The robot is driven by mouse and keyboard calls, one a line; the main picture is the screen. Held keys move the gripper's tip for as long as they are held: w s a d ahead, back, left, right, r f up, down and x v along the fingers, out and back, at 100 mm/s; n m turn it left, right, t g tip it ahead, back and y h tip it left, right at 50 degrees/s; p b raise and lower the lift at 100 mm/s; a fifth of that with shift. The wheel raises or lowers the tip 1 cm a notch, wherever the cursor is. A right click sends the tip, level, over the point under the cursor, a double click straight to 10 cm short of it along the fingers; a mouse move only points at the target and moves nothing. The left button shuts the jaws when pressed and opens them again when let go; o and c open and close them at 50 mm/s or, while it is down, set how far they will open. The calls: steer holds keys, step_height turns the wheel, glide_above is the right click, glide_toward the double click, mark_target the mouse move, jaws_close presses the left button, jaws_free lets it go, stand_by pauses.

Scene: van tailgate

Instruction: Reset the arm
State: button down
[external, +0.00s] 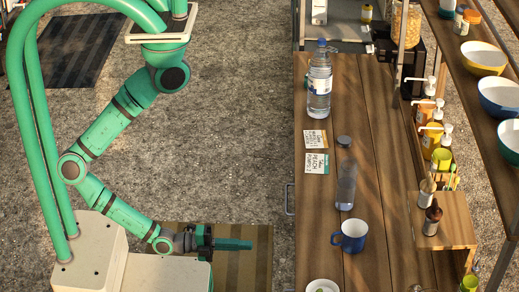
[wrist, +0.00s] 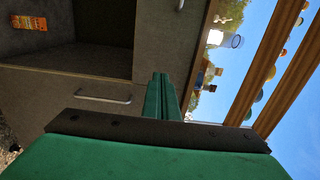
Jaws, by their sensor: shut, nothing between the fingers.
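My green arm bends down from the upper left in the external view. My gripper (external: 233,244) points right, over a striped mat and left of the wooden counter's edge, apart from the counter. In the wrist view my gripper (wrist: 161,80) shows its two green fingers together, with nothing between them. Beyond the fingers is a grey cabinet front with a metal handle (wrist: 102,96).
Pump bottles (external: 432,135) and shelf bowls (external: 484,58) stand right.

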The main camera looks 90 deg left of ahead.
steer(key=s+a+r+n+g, duration=0.1)
steer(key=s+a+r+n, duration=0.1)
steer(key=a+r+n, duration=0.4)
steer(key=s+a+r+n+g, duration=0.1)
steer(key=s+a+r+n, duration=0.2)
steer(key=a+r+n, duration=0.4)
steer(key=a+n, duration=0.4)
steer(key=a, duration=0.5)
steer(key=shift+s+a+r+n+g, duration=0.2)
steer(key=shift+s+r+n+g, duration=0.1)
steer(key=shift+n, duration=0.1)
steer(key=c, duration=2.4)
jaws_free()
steer(key=shift+r, duration=0.1)
steer(key=o, duration=2.4)
steer(key=w+d+f+t, duration=0.1)
steer(key=f, duration=0.5)
steer(key=w+d+f+t, duration=0.1)
steer(key=w+d+f, duration=0.1)
steer(key=f, duration=0.4)
steer(key=shift+d+t, duration=0.2)
steer(key=shift+t, duration=0.1)
steer(key=w, duration=1)
steer(key=shift+f, duration=0.2)
steer(key=shift+s, duration=0.1)
